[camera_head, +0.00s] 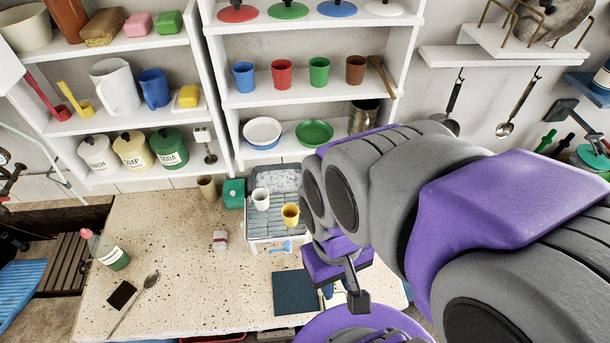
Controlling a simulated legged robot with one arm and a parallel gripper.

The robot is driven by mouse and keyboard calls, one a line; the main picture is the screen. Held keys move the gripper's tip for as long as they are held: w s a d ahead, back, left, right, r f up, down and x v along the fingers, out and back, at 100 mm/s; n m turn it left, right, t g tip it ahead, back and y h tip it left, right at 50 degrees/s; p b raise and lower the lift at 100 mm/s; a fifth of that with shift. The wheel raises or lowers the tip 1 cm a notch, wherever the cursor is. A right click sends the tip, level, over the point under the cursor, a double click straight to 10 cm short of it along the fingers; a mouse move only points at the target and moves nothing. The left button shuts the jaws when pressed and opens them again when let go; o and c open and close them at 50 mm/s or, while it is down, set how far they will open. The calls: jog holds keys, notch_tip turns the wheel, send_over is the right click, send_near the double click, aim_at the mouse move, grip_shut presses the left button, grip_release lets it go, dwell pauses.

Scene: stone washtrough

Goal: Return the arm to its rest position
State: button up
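My arm, grey and purple, reaches in from the right of the head view and covers much of the right half. It is bent, with its end hanging over the right part of the speckled stone counter (180,270). My gripper (346,300) is low in the picture, just right of a dark blue-grey square mat (296,292). A dark finger shows below a purple block. I cannot tell whether the fingers are apart or hold anything. The arm hides part of the counter and the wall behind.
A slatted rack (265,231) bears a white cup (261,199) and a yellow cup (291,215). A soap-like block (220,240), a bottle (106,250) and a spoon (135,300) lie or stand leftward. Shelves (300,90) with crockery line the wall. The counter's middle-left is mostly free.

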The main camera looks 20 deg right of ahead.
notch_tip(320, 180, down, 20)
jog(key=b, duration=1.9)
jog(key=shift+b, duration=0.3)
